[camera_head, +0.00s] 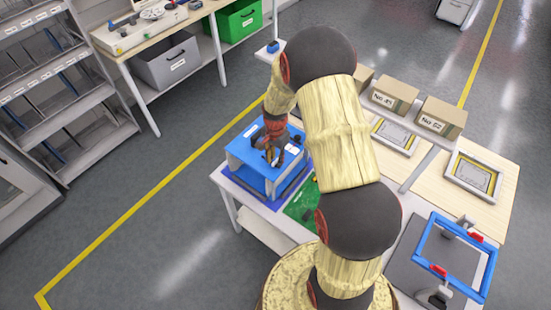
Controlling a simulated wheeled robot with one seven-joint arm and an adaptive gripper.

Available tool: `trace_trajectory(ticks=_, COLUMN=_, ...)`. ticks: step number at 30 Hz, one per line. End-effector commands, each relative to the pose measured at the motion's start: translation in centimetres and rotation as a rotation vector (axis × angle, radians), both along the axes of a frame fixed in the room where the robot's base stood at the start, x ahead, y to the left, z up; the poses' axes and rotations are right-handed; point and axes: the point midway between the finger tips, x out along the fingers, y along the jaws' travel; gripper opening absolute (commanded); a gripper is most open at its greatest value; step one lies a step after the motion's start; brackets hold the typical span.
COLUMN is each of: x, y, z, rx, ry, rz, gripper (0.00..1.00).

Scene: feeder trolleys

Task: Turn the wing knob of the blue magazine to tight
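The blue magazine (243,153) stands on the near-left end of the table, a box with a bright blue top and pale lower sides. My gripper (273,158) is over its top, pointing down. The fingers look dark with orange-red parts, and they are at or just above the blue top. The wing knob cannot be made out; my gripper and arm cover that part. Whether the fingers touch the knob, or how far apart they are, is too small to tell.
A green board (303,205) lies beside the magazine. Cardboard boxes (441,117) stand along the table's back right. A blue frame on a stand (487,270) is at the near right. A shelf rack (62,85) and workbench (150,38) are at the left. The floor between is clear.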

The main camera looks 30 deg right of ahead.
Motion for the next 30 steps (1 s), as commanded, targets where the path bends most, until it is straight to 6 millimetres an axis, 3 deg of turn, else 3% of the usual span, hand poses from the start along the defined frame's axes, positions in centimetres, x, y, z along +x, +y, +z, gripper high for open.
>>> trace_trajectory(ticks=7, x=0.1, y=0.0, z=1.5, rx=0.000, ry=-0.002, rz=0.000, gripper=0.25)
trace_trajectory(ticks=21, x=0.1, y=0.0, z=10.2, rx=0.000, ry=-0.002, rz=0.000, gripper=0.25)
trace_trajectory(ticks=30, x=0.0, y=0.0, z=12.0, rx=0.000, ry=0.000, rz=0.000, gripper=0.25)
